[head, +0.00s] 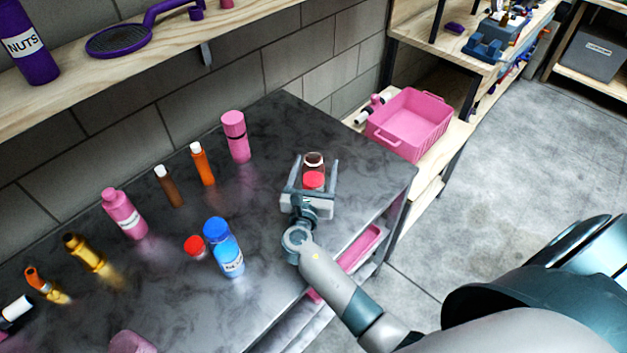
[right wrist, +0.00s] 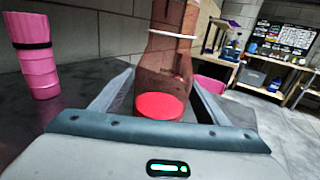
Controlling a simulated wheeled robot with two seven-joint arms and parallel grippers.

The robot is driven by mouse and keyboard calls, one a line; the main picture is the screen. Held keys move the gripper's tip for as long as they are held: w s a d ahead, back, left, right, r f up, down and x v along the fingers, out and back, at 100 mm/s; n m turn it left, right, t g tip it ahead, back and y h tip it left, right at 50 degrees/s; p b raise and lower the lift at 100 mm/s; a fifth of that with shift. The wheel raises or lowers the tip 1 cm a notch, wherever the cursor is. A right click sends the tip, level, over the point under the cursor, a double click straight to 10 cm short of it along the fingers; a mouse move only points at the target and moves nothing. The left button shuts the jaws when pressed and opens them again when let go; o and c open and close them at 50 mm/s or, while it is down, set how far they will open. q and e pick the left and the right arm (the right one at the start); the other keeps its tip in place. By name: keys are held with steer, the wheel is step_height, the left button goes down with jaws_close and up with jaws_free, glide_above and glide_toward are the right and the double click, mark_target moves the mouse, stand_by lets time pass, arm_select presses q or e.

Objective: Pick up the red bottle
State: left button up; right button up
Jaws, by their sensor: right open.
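A brown-red bottle (head: 314,162) with a bright red round patch low on its near side stands near the right end of the dark table. In the right wrist view the bottle (right wrist: 165,60) shows a pale band around its upper part, and its top is cut off by the frame. My right gripper (head: 315,172) is open, with one finger on each side of the bottle. The right wrist view shows gaps by the fingers (right wrist: 160,95); contact cannot be told. My left gripper is not in view.
A pink basket (head: 410,123) sits on a shelf beyond.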

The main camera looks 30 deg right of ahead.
mark_target(316, 157)
steer(key=c, duration=1.4)
steer(key=shift+o, duration=0.2)
steer(key=shift+r, duration=0.25)
steer(key=s+d+r, duration=0.7)
steer(key=s+r, duration=0.2)
steer(key=r, duration=0.1)
steer(key=shift+d+r+b, duration=0.2)
steer(key=shift+r+b, duration=0.05)
steer(key=shift+b, duration=0.2)
stand_by(0.7)
